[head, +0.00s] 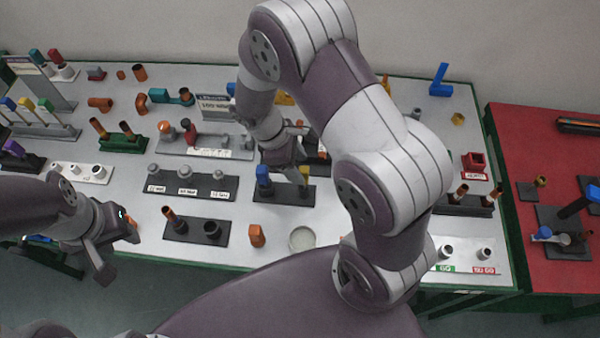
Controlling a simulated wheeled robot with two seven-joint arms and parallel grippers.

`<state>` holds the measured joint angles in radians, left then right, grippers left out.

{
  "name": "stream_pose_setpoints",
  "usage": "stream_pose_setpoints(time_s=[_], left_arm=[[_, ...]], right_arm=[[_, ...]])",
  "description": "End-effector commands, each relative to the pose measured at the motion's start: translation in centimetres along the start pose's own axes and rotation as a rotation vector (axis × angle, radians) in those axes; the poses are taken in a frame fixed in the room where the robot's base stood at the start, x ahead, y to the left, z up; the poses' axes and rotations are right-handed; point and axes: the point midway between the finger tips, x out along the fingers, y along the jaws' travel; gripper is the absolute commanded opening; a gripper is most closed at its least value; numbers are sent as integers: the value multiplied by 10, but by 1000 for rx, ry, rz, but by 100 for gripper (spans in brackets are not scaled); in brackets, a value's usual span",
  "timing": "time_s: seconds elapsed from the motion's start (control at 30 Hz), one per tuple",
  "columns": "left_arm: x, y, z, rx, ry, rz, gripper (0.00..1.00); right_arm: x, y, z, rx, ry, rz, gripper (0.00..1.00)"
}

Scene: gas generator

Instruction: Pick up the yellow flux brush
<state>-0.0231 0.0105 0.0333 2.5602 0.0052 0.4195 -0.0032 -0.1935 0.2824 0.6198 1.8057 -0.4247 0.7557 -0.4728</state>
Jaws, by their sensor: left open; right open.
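A small upright yellow piece (304,175), which looks like the yellow flux brush, stands in a black holder (285,194) at the middle of the table. A blue-topped piece (263,177) stands at the left end of the same holder. My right gripper (292,160) is open, reaching down just above and behind the yellow piece. Its fingers partly cover the piece's top, and I cannot tell whether they touch it. My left gripper (118,247) is open and empty over the table's front left edge, well away from the holder.
A black stand with several grey knobs (187,185) lies left of the holder. An orange block (256,236) and a round pale dish (302,238) are in front. My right arm hides much of the table's right part. A red table (510,150) adjoins at right.

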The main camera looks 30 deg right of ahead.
Motion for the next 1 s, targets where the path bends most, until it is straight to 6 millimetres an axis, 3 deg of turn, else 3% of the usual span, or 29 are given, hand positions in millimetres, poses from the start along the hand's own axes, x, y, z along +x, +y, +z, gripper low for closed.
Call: stream_pose_setpoints(time_s=[0.4,0.7,0.83,0.87,1.0], left_arm=[[-7,0,-1,0,0,0,43],[-6,0,-1,0,0,0,43],[-6,0,-1,0,0,0,43],[-6,0,-1,0,0,0,43],[-7,0,-1,0,0,0,43]], right_arm=[[66,0,-4,3,0,-2,55],[75,0,-5,3,3,1,55],[75,0,-5,3,3,1,13],[75,0,-5,3,3,1,8],[75,0,-5,4,3,1,8]])
